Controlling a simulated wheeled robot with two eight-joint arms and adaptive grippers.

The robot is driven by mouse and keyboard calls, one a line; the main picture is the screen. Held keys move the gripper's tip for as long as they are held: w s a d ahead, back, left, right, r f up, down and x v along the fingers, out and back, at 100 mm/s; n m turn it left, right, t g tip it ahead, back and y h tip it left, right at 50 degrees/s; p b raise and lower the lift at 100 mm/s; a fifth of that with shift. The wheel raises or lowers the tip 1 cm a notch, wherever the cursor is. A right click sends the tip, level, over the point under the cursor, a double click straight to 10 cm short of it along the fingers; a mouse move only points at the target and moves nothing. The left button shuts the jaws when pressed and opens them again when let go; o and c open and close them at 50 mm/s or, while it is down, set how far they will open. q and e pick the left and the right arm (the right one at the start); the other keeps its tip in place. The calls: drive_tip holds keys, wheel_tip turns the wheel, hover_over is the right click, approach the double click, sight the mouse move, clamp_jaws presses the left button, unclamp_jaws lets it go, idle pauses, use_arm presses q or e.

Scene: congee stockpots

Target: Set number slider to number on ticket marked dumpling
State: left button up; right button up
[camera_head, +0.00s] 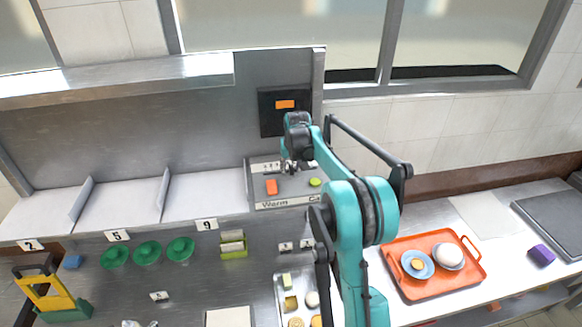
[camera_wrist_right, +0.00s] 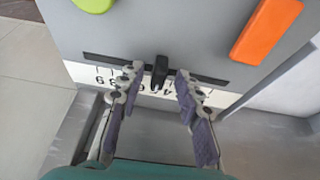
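The number slider's black knob (camera_wrist_right: 160,72) stands in a dark slot on the grey panel (camera_wrist_right: 190,30), above a white number strip (camera_wrist_right: 107,76) that shows upside down in the right wrist view. My fingers hide part of the strip, so the exact number at the knob cannot be read. My right gripper (camera_wrist_right: 157,76) is open, with one finger on each side of the knob and gaps between. In the head view my right gripper (camera_head: 291,166) is over the panel (camera_head: 290,190). Number cards (camera_head: 117,236) sit on the shelf edge; no dumpling marking is legible. My left gripper is not in view.
An orange button (camera_head: 271,187) and a green button (camera_head: 315,182) are on the panel. A dark box with an orange display (camera_head: 285,104) is above. An orange tray (camera_head: 400,281) with dishes is at right. Green bowls (camera_head: 147,252) and a yellow-green item (camera_head: 45,292) are at left.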

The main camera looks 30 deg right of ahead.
drive_tip(key=v, duration=1.2)
drive_tip(key=shift+s, duration=0.1)
drive_tip(key=s+a+f+n+t+b, duration=0.1)
drive_tip(key=s+a+f+b, duration=0.45)
drive_tip(key=s, duration=0.25)
drive_tip(key=s+a+f+b, duration=0.5)
drive_tip(key=s+b, duration=0.2)
drive_tip(key=s+a+f+b, duration=0.2)
drive_tip(key=s+f+b, duration=0.2)
drive_tip(key=s+f, duration=0.2)
drive_tip(key=s+a+f+n+t+b, duration=0.1)
drive_tip(key=s+f+b, duration=0.3)
drive_tip(key=f, duration=0.5)
drive_tip(key=s+a+f+n+t+y+b, duration=0.1)
drive_tip(key=s+a+f+b, duration=0.3)
drive_tip(key=s+f, duration=0.4)
drive_tip(key=shift+s, duration=0.35)
drive_tip(key=shift+a+f, duration=0.1)
idle(0.5)
